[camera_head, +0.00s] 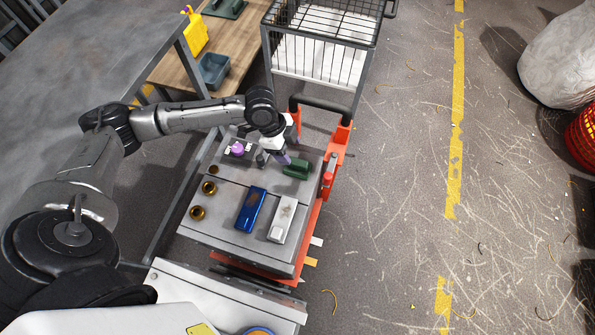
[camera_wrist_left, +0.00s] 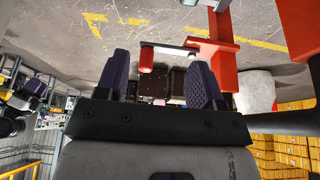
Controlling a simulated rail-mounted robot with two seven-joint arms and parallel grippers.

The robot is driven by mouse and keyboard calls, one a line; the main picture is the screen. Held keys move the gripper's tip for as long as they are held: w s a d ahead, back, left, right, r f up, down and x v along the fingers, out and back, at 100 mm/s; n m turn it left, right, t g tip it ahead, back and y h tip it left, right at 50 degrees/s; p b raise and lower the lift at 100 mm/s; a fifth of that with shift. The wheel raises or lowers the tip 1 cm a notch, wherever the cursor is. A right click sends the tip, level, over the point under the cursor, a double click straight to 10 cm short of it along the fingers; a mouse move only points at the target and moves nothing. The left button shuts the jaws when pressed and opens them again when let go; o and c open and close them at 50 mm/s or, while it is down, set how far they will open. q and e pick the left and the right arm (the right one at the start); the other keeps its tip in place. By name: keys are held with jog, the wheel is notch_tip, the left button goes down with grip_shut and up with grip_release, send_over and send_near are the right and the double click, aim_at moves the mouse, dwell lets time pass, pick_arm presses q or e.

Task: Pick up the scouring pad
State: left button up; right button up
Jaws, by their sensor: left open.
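The scouring pad appears to be the dark green block (camera_head: 296,169) lying near the far right of the grey cart top (camera_head: 222,202) in the head view. My left gripper (camera_head: 272,160) is just left of it, over the far part of the cart top, with the pad outside its fingers. In the left wrist view the two purple-padded fingers (camera_wrist_left: 162,84) stand wide apart with nothing held between them. I cannot make out the pad in that view. My right gripper is not in view.
A blue box (camera_head: 251,209) and a white box (camera_head: 283,218) lie nearer on the cart. Several brass rings (camera_head: 197,213) line its left side, with a purple item (camera_head: 237,149) behind. An orange frame (camera_head: 336,165) edges the right. A wire basket cart (camera_head: 322,45) stands beyond.

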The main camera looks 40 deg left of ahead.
pick_arm(q)
jog(key=w+a+f+b, duration=0.2)
jog(key=a+f+b, duration=0.1)
jog(key=a+b, duration=0.15)
jog(key=b, duration=0.2)
send_over(298, 161)
jog(key=s+a, duration=0.1)
jog(key=a, duration=0.1)
notch_tip(298, 161, down, 6)
jog(key=shift+s+a+f, duration=0.1)
jog(key=shift+a, duration=0.05)
jog(key=shift+d+f, duration=0.2)
jog(key=shift+f, duration=0.35)
jog(key=shift+b+x, duration=1.8)
jog(key=shift+x, duration=0.85)
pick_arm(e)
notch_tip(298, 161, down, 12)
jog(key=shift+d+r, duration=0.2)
pick_arm(q)
jog(key=shift+r, duration=0.1)
jog(key=shift+c, duration=0.3)
jog(key=c, duration=1)
